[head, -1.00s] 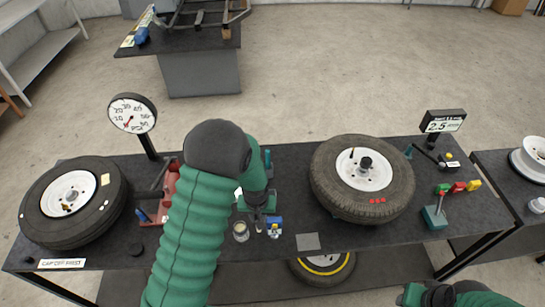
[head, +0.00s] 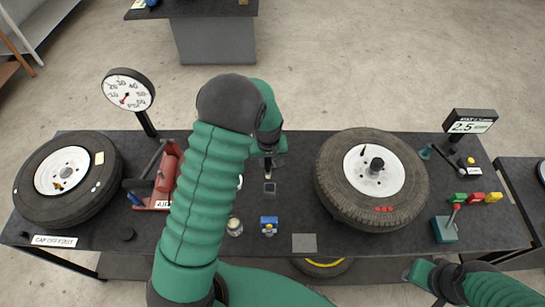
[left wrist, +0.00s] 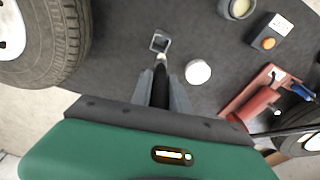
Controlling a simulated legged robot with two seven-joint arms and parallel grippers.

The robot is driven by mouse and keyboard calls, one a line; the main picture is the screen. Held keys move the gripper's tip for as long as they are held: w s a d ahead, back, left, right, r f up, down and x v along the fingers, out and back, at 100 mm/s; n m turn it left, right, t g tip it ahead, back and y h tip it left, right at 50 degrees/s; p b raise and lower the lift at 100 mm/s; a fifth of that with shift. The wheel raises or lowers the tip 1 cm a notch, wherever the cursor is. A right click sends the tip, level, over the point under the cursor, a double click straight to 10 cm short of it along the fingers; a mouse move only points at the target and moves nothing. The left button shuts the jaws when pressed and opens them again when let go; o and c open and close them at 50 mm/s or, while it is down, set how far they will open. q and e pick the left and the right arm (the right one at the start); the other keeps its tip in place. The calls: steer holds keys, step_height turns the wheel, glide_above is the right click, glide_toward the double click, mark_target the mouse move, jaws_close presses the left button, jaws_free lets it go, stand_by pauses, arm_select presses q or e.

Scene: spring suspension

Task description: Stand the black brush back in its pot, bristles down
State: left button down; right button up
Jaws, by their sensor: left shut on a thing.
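My left gripper (head: 268,166) is over the middle of the bench, shut on the black brush. In the left wrist view the dark brush (left wrist: 160,84) is between the fingers, with a pale tip at its far end. A small square, dark-rimmed open holder (left wrist: 160,42), which looks like the pot, is just beyond that tip. The holder (head: 269,187) also shows in the head view, just in front of the gripper. I cannot tell whether brush and holder touch. My right gripper (head: 413,271) is low at the right, past the bench's front edge; its jaws are unclear.
A tyre (head: 340,185) lies to the right, a red tool (head: 168,175) to the left. A grey square (head: 304,243) lies near the front edge.

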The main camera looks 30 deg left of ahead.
mark_target(269, 177)
arm_select(q)
steer(key=shift+s+a+f, duration=0.1)
steer(key=shift+a+f, duration=0.05)
steer(key=shift+f, duration=0.3)
steer(key=f+b, duration=0.2)
steer(key=f, duration=0.1)
steer(key=f+b, duration=0.2)
steer(key=f, duration=0.1)
steer(key=f+b, duration=0.3)
steer(key=shift+w+f, duration=0.1)
steer(key=shift+w, duration=0.25)
steer(key=shift+f, duration=0.4)
steer(key=shift+d+f+b, duration=0.2)
steer(key=shift+b, duration=0.2)
steer(key=shift+d, duration=0.35)
steer(key=c, duration=1.6)
jaws_free()
steer(key=shift+f, duration=0.1)
steer(key=o, duration=0.4)
steer(key=shift+w+a, duration=0.1)
steer(key=shift+a, duration=0.15)
steer(key=shift+o, duration=0.2)
steer(key=shift+a, duration=0.1)
